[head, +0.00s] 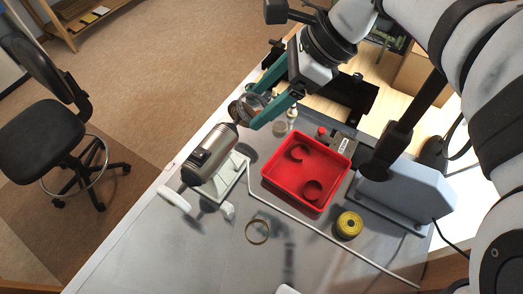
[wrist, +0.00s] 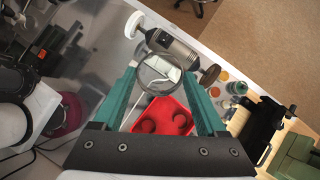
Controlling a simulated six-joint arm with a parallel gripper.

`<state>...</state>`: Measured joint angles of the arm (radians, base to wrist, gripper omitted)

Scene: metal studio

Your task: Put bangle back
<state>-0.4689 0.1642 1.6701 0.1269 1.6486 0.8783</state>
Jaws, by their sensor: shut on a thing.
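My gripper (head: 252,112) has teal fingers and is shut on a thin metal bangle, held in the air near the brown wheel end of a polishing motor. In the wrist view the bangle (wrist: 151,92) is a ring between the fingertips (wrist: 164,74), with the motor and table showing through it. A red tray (head: 268,184) lies on the table, below and right of my gripper in the head view. Two dark red C-shaped forms (head: 313,190) show inside it; I cannot tell if they are separate pieces. The tray also shows in the wrist view (wrist: 157,104).
The silver polishing motor (head: 211,152) stands left of the tray, with a white wheel at its near end. A gold-coloured ring (head: 257,243) and a yellow spool (head: 349,225) lie on the table nearer the front. Small jars (head: 279,128) stand behind the tray.

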